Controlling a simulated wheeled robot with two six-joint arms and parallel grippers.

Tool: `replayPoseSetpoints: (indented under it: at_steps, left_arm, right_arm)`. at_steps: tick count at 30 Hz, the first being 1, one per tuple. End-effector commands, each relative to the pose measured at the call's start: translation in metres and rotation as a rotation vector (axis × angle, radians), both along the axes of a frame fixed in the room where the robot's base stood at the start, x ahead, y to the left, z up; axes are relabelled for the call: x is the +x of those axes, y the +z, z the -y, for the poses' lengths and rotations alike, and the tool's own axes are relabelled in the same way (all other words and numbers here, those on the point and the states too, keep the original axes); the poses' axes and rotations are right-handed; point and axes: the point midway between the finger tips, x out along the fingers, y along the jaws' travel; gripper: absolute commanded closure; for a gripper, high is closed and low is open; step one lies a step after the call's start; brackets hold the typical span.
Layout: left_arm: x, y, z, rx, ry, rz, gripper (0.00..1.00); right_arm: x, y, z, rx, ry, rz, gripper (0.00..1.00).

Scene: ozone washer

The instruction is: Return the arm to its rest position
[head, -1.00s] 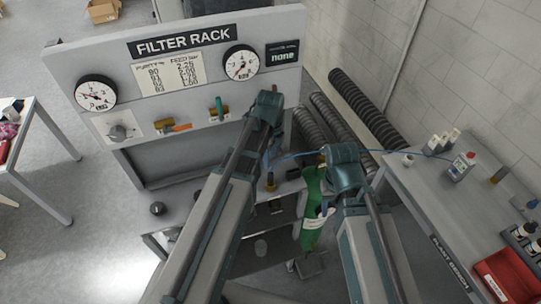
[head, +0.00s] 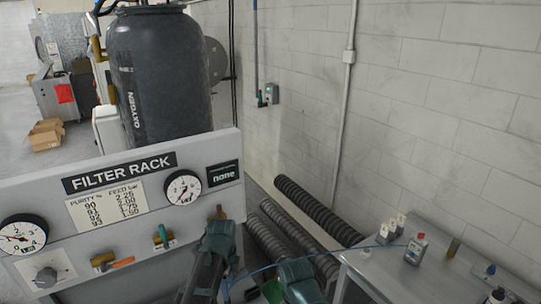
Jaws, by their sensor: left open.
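My left arm rises from the bottom edge, in front of the lower right of the filter rack panel (head: 120,215). My left gripper (head: 219,243) is at its end, seen from behind, and is open. No object shows in it. My right arm's end is at the bottom edge, right of the left one. Its fingers are hidden.
A dark oxygen tank (head: 160,75) stands behind the rack. Ribbed hoses (head: 318,212) lie along the wall. A grey bench (head: 395,272) with several bottles is at the right. A thin blue tube (head: 330,255) crosses near both arms.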

Motion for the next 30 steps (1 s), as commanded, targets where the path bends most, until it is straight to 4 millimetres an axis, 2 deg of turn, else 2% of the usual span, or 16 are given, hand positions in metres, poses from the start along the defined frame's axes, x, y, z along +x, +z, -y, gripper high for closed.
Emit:
replayPoseSetpoints:
  at_steps: [1,3,12,15,21,30]
  left_arm:
    - [-0.012,-0.03,0.009,0.005,0.065,-0.002,0.39]
    - [-0.025,-0.054,0.021,0.016,0.191,-0.004,0.39]
    - [-0.085,-0.151,0.066,0.069,0.777,0.012,0.39]
    - [-0.102,-0.177,0.076,0.083,0.955,0.025,0.39]
    - [-0.125,-0.207,0.088,0.101,1.205,0.049,0.39]
    - [-0.132,-0.212,0.092,0.105,1.302,0.059,0.39]
  right_arm:
    - [0.0,-0.03,0.0,0.0,0.002,0.001,0.5]
    - [0.0,-0.054,0.0,0.0,0.006,0.001,0.5]
    - [0.001,-0.151,0.0,-0.002,0.023,0.002,0.5]
    - [0.001,-0.177,0.001,-0.003,0.028,0.002,0.5]
    - [0.001,-0.209,0.001,-0.003,0.036,0.003,0.5]
    - [0.001,-0.214,0.001,-0.003,0.039,0.002,0.5]
